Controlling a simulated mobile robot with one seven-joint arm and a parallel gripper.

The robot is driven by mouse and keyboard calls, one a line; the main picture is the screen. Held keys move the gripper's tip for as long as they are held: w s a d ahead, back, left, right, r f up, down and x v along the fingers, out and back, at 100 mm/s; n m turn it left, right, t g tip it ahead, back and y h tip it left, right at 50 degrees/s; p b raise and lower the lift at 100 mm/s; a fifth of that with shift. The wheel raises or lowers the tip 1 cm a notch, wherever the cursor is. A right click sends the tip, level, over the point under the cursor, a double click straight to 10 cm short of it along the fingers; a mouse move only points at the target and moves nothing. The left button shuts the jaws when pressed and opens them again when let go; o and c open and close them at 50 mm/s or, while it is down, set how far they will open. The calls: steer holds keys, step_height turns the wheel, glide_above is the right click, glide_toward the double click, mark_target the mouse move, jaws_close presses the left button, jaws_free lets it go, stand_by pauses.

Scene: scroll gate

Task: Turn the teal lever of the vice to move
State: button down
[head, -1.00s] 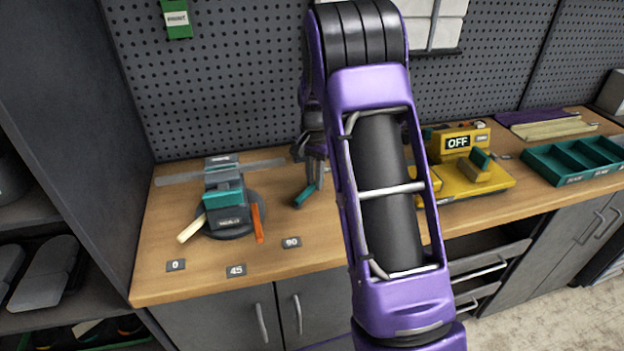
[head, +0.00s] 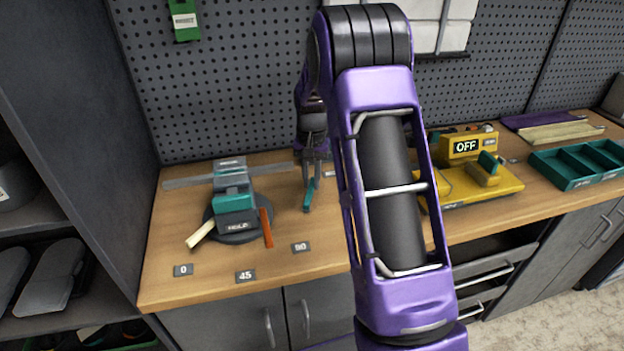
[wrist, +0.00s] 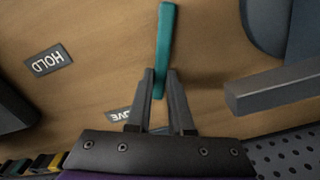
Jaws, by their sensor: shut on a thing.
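The teal lever (wrist: 165,40) runs between my gripper's fingers (wrist: 160,76) in the wrist view, with its free end sticking out beyond the fingertips. My gripper is shut on it. In the head view the lever (head: 308,197) points toward the bench front, below my gripper (head: 313,168). The vice (head: 235,212), grey with a teal block on a round dark base, stands to the left. In the wrist view a HOLD label (wrist: 48,61) lies left of the lever. A MOVE label (wrist: 127,114) is partly hidden by the fingers. The lever's pivot is hidden.
An orange bar (head: 266,227) and a cream bar (head: 201,234) stick out beside the vice. A yellow device (head: 470,180) reading OFF and a teal tray (head: 580,165) stand right of my arm.

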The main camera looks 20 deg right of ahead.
mark_target(311, 184)
steer(key=c, duration=0.8)
jaws_free()
steer(key=shift+r, duration=0.1)
step_height(311, 184, up, 17)
steer(key=shift+r+p, duration=0.15)
steer(key=shift+p, duration=0.15)
